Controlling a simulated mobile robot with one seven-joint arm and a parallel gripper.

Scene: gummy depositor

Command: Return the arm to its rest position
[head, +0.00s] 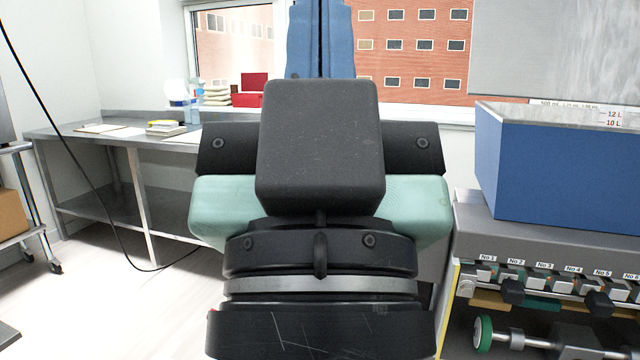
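My gripper (320,150) fills the middle of the head view, seen from its back side. It has a dark block in front, black side pieces with screws and a pale green body behind. A black and silver wrist ring shows below it. Two blue upright pieces (320,40) with a narrow dark gap between them rise above the block, in front of the window; I cannot tell whether they are my fingers. My fingertips are not clearly seen, and I see nothing clearly held.
A blue-walled hopper (560,165) stands on a grey machine (560,237) at right, with numbered valves along its front. A black cable hangs at left.

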